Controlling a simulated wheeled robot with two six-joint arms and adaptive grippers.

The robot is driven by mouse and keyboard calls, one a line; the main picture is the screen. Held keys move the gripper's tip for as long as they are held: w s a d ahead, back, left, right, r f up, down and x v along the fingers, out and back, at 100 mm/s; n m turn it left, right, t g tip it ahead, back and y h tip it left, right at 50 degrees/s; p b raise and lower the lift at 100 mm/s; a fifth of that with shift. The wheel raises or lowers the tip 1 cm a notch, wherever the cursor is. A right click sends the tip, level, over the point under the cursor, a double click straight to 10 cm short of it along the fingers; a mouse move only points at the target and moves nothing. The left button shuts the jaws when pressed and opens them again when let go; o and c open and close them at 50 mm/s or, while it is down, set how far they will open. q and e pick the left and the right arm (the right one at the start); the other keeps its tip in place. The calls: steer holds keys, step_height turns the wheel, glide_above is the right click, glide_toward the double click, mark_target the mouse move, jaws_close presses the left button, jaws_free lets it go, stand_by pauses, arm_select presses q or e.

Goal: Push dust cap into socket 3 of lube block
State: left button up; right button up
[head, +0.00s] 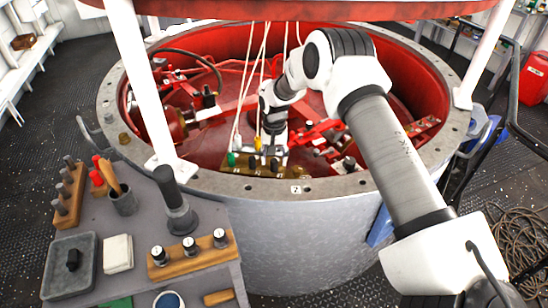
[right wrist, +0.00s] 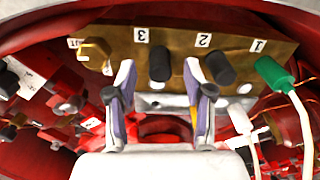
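The lube block (right wrist: 185,42) is a brass-coloured bar with white labels 3, 2, 1 and one partly hidden label at the left. A black dust cap (right wrist: 160,64) stands at socket 3, below its label. I cannot tell how deep it sits. My right gripper (right wrist: 160,80) is open, its two fingers on either side of that cap with visible gaps. A second black cap (right wrist: 222,69) is at socket 2. In the head view the block (head: 240,171) is partly hidden by my right gripper (head: 271,150). My left gripper is not in view.
A green plug (right wrist: 272,72) with a white cable is at socket 1, and a brass fitting (right wrist: 95,52) is at the block's left end. Red pipework fills the round well, whose wide rim (head: 330,187) surrounds my arm. A cluttered bench (head: 140,210) stands at front left.

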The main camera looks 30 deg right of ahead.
step_height(320, 180, up, 8)
steer(key=shift+f, duration=0.2)
stand_by(0.3)
steer(key=shift+f, duration=0.1)
